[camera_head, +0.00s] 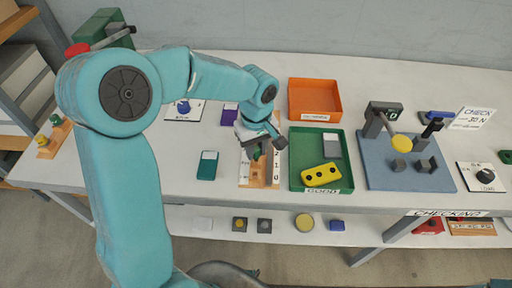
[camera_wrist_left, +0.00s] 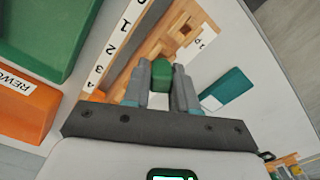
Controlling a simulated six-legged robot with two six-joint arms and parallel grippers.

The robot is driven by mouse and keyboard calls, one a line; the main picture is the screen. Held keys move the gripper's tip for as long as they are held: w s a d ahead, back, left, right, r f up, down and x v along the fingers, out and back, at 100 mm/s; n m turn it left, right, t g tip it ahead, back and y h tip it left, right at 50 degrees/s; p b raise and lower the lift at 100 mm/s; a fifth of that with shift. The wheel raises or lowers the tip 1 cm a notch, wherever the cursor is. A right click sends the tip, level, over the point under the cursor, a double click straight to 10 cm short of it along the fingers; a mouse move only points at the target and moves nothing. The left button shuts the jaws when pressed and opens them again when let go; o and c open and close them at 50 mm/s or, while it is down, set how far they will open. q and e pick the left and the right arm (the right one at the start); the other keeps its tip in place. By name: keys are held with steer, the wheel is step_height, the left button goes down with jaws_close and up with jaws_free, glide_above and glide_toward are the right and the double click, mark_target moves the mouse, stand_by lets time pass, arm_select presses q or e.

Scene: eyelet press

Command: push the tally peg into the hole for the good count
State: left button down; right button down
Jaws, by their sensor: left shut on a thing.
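The wooden tally board (camera_head: 262,180) stands on the table left of the green tray, with a white number strip; it also shows in the wrist view (camera_wrist_left: 127,62). My left gripper (camera_head: 258,150) is above the board and shut on a green tally peg (camera_wrist_left: 161,72), which sits between the fingertips in the wrist view. In the head view the peg shows only as a small green patch under the fingers. Its lower end is hidden, so I cannot tell whether it touches a hole. My right gripper is not in view.
The green tray (camera_head: 345,182) labelled GOOD holds a yellow three-hole piece (camera_head: 320,174) and a grey-and-white piece. An orange tray (camera_head: 336,101) is behind it. A teal-and-white piece (camera_head: 207,166) lies left of the board. A blue mat (camera_head: 378,178) with a press is at right.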

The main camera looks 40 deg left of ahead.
mark_target(256, 148)
arm_select(q)
steer(key=shift+f+b, duration=0.9)
steer(key=shift+f, duration=0.05)
stand_by(0.6)
steer(key=c, duration=0.8)
jaws_free()
steer(key=shift+r, duration=0.15)
steer(key=shift+r+p, duration=1.9)
steer(key=shift+r, duration=0.6)
steer(key=shift+f, duration=0.1)
steer(key=shift+s, duration=0.1)
